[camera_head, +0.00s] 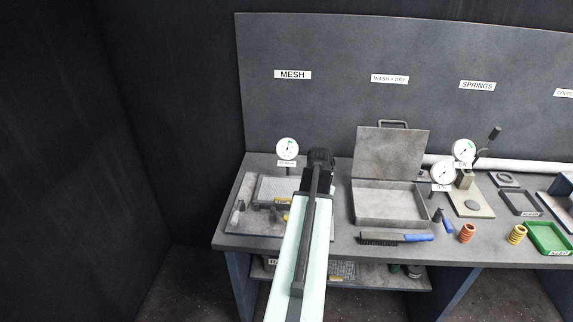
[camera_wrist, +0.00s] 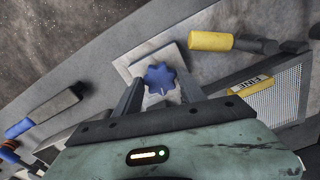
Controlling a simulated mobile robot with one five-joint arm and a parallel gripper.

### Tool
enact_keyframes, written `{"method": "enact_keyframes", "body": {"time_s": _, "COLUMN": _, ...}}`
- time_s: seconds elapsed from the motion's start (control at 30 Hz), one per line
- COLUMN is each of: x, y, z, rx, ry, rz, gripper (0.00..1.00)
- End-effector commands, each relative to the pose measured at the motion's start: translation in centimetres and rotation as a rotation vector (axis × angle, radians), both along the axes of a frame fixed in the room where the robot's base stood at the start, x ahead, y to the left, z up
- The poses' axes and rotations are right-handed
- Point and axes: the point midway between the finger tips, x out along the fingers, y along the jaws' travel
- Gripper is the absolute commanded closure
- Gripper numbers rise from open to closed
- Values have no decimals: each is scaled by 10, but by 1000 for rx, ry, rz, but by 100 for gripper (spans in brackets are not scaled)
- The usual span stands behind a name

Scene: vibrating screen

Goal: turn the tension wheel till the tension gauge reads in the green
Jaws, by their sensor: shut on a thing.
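The tension wheel is a blue lobed knob (camera_wrist: 160,77) on a pale square plate (camera_wrist: 135,62) in the wrist view. My gripper (camera_wrist: 161,82) has one finger on each side of it and is shut on it. In the head view my gripper (camera_head: 319,160) and arm hide the wheel. The tension gauge (camera_head: 288,148) is a round white dial with a green mark, standing just left of my gripper at the back of the bench. Its needle is too small to read.
A yellow-handled tool (camera_wrist: 212,41) and a mesh panel labelled FINE (camera_wrist: 280,92) lie close to the wheel. An open grey case (camera_head: 388,222) stands right of my arm, with a blue-handled brush (camera_head: 415,238) in front. Two more gauges (camera_head: 442,173) (camera_head: 463,150) stand farther right.

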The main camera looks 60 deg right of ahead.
Motion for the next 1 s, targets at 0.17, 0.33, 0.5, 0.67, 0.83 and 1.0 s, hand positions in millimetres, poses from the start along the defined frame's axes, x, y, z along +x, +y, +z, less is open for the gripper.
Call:
{"method": "enact_keyframes", "body": {"time_s": 0.17, "x": 0, "y": 1, "z": 0, "rx": 2, "ry": 0, "rz": 0, "gripper": 85}}
{"method": "enact_keyframes", "body": {"time_s": 0.33, "x": 0, "y": 1, "z": 0, "rx": 2, "ry": 0, "rz": 0, "gripper": 85}}
{"method": "enact_keyframes", "body": {"time_s": 0.5, "x": 0, "y": 1, "z": 0, "rx": 2, "ry": 0, "rz": 0, "gripper": 85}}
{"method": "enact_keyframes", "body": {"time_s": 0.67, "x": 0, "y": 1, "z": 0, "rx": 2, "ry": 0, "rz": 0, "gripper": 45}}
{"method": "enact_keyframes", "body": {"time_s": 0.83, "x": 0, "y": 0, "z": 0, "rx": 1, "ry": 0, "rz": 0, "gripper": 45}}
{"method": "enact_keyframes", "body": {"time_s": 1.0, "x": 0, "y": 0, "z": 4, "rx": 1, "ry": 0, "rz": 0, "gripper": 45}}
